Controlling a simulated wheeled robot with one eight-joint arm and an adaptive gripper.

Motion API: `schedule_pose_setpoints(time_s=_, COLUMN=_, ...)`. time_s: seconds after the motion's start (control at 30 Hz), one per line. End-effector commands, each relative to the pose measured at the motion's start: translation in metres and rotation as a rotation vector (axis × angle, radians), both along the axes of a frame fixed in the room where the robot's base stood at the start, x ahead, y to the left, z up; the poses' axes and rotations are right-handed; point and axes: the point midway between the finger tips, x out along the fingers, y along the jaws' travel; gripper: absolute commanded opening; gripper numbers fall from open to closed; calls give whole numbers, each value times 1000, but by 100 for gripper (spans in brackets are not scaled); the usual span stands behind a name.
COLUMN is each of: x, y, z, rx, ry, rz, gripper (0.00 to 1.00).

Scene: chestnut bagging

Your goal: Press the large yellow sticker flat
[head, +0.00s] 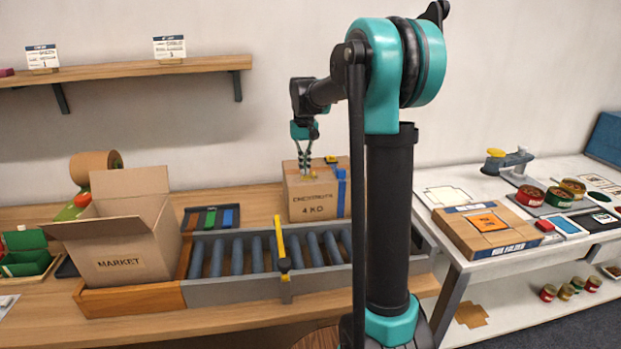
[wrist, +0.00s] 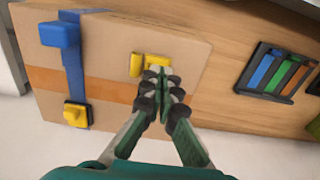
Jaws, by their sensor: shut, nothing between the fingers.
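The large yellow sticker (wrist: 152,66) is on the cardboard face of the chestnut box (wrist: 110,40) in the wrist view, partly hidden by my fingertips. A bit of yellow also shows under my gripper in the head view. Part of the sticker looks raised, but I cannot tell how flat it lies. My gripper (wrist: 162,78) is shut with its tips at the sticker's edge; I cannot tell whether they touch it. In the head view my gripper (head: 305,166) points down at the box (head: 312,198), which reads "CHESTNUTS 4 KG".
A blue strap (wrist: 72,70) crosses the box, with a blue block (wrist: 60,33) and a smaller yellow piece (wrist: 75,114) on it. Rollers (head: 255,254) lie in front, with a yellow bar (head: 282,243) standing over them. An open "MARKET" box (head: 125,260) stands left.

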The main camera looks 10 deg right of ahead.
Motion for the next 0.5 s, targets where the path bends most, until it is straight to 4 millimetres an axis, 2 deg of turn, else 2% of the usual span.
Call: schedule_pose_setpoints(time_s=0.5, x=0, y=0, z=-7, rx=0, ry=0, rz=0, gripper=0)
